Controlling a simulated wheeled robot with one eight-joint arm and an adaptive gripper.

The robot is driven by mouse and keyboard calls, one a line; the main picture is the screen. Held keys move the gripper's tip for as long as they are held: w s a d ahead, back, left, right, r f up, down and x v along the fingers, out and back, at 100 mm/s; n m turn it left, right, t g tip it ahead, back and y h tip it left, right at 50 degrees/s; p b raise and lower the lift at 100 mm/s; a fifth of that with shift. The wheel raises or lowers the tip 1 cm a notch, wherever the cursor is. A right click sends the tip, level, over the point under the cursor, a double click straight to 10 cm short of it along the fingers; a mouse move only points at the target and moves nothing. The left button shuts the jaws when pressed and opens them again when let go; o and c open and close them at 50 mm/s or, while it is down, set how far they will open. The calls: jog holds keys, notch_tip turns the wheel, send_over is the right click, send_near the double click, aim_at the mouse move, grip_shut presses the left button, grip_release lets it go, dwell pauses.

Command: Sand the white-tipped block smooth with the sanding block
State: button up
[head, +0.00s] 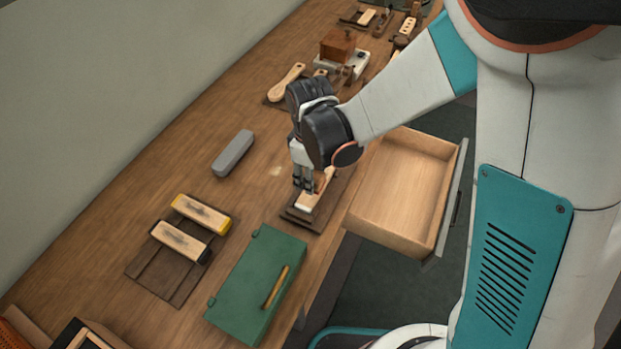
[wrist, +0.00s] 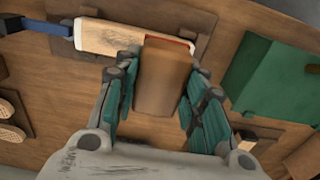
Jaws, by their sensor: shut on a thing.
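My gripper (head: 303,186) points down over a dark board at the table's front edge. In the wrist view its fingers (wrist: 160,95) are shut on a brown sanding block (wrist: 163,78) with a reddish strip along its far edge. The white-tipped block (wrist: 108,38) is pale wood with a white end at left and lies on the board (wrist: 190,22). It also shows below my fingers in the head view (head: 308,203). The sanding block overlaps its right part in the wrist view and hides some of it; I cannot tell whether they touch.
A yellow-tipped block (head: 203,213) and a black-tipped block (head: 180,241) lie on a dark rack. A green case (head: 255,268), a grey block (head: 233,153) and an open drawer (head: 405,185) surround the board. A blue piece (wrist: 45,27) adjoins the white end.

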jog(key=shift+r+p, duration=0.7)
jog(key=shift+r, duration=0.75)
jog(key=shift+f, duration=0.1)
